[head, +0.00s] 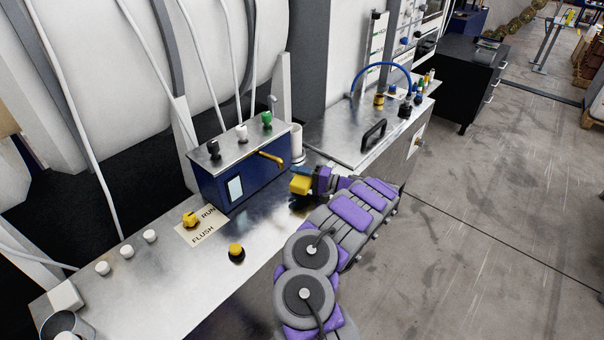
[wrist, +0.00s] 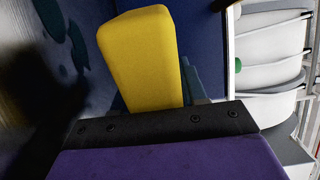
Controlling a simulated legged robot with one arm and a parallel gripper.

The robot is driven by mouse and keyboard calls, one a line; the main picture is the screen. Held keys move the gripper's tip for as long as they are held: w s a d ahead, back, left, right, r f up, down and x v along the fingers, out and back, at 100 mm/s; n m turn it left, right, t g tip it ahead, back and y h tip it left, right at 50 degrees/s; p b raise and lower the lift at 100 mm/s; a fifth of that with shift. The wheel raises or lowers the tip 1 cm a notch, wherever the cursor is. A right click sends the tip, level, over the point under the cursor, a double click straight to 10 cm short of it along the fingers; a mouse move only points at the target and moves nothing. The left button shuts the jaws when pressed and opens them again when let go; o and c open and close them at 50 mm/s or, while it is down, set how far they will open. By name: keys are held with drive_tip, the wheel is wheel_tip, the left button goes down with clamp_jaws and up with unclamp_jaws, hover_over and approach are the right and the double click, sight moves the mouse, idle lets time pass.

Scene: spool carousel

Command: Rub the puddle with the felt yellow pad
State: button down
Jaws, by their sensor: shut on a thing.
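The felt yellow pad (head: 300,186) is in my gripper (head: 308,176), above the metal bench top by the right end of the blue box. In the wrist view the pad (wrist: 140,58) stands out from between the jaws, which are mostly hidden behind it. Dark blue-green patches (wrist: 78,45) on the surface at the left of the wrist view look like the puddle, beside the pad. In the head view I cannot make the puddle out clearly from the dark reflections near the pad. I cannot tell whether the pad touches the bench.
The blue box (head: 240,174) with knobs and a yellow lever (head: 271,159) stands close behind my gripper. A yellow knob (head: 191,219) on a RUN/FLUSH plate and a yellow-topped button (head: 236,250) sit on the bench (head: 170,290). A second metal cabinet (head: 340,125) stands beyond.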

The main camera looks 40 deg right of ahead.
sight(290, 186)
drive_tip(key=shift+s+a, duration=0.1)
drive_tip(key=shift+a, duration=0.95)
drive_tip(key=shift+s+a+r+p, duration=0.15)
drive_tip(key=shift+a+p, duration=0.2)
drive_tip(key=shift+a, duration=0.35)
drive_tip(key=shift+w+a+r+p, duration=0.1)
drive_tip(key=shift+a+p, duration=0.2)
drive_tip(key=shift+a, duration=0.35)
drive_tip(key=shift+s+a+f, duration=0.1)
drive_tip(key=shift+a+f, duration=0.05)
drive_tip(key=shift+a, duration=0.5)
drive_tip(key=shift+s+a+r+p, duration=0.1)
drive_tip(key=shift+a+r+p, duration=0.15)
drive_tip(key=shift+a+p, duration=0.5)
drive_tip(key=shift+a+f, duration=0.15)
drive_tip(key=shift+a, duration=1.05)
